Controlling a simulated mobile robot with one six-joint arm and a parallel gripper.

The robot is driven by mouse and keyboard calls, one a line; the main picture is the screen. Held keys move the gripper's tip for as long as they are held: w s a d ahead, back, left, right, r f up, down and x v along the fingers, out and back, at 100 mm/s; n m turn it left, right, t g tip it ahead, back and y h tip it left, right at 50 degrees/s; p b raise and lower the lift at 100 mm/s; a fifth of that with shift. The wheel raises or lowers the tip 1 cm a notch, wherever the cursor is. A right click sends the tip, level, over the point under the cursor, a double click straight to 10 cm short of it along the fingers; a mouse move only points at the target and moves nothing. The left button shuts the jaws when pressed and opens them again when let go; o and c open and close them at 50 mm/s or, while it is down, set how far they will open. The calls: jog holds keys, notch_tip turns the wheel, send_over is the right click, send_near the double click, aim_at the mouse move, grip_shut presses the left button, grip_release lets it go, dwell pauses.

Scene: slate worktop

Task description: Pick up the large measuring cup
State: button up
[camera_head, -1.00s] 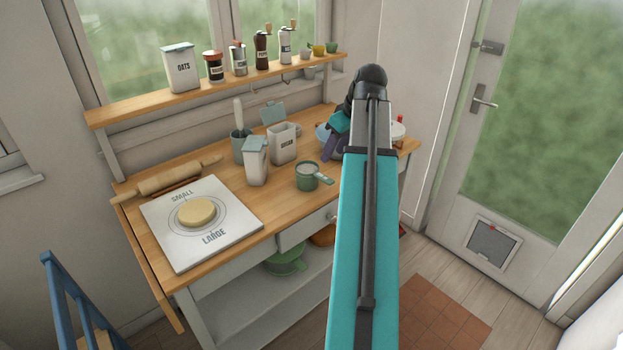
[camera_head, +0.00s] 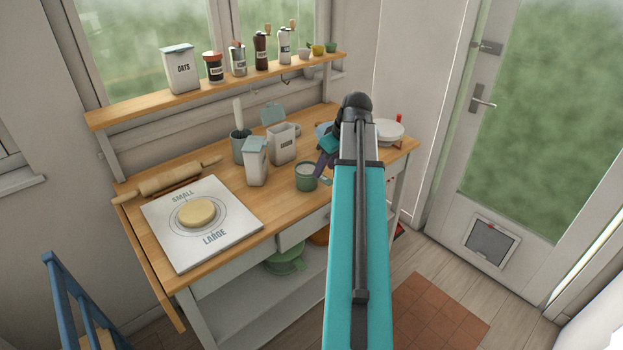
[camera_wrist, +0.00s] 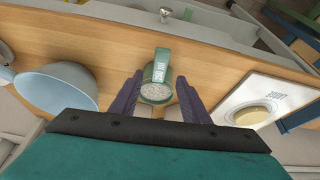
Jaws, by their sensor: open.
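The large measuring cup is a green cup (camera_head: 306,178) with pale contents and a handle; it stands on the wooden worktop (camera_head: 200,163). In the wrist view the cup (camera_wrist: 156,94) lies between and just beyond my two purple fingers, its labelled handle pointing up in the picture. My gripper (camera_wrist: 157,100) is open around the near part of the cup in that picture; I cannot tell whether a finger touches it. In the head view my gripper (camera_head: 325,162) is close beside the cup on its right, and my arm hides part of the handle.
White canisters (camera_head: 256,162) stand left of and behind the cup. A pale blue bowl (camera_wrist: 55,88) is on the other side. A white board (camera_head: 240,230) with a dough disc and a rolling pin (camera_head: 168,180) are at the left. A shelf (camera_head: 215,88) with jars runs behind.

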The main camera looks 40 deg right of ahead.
aim_at(321, 178)
jog(key=shift+w+f, duration=0.25)
jog(key=shift+f, duration=0.3)
jog(key=shift+f, duration=0.1)
jog(key=shift+p+x, duration=1.15)
jog(key=shift+x, duration=1.35)
jog(key=shift+c, duration=0.2)
grip_shut()
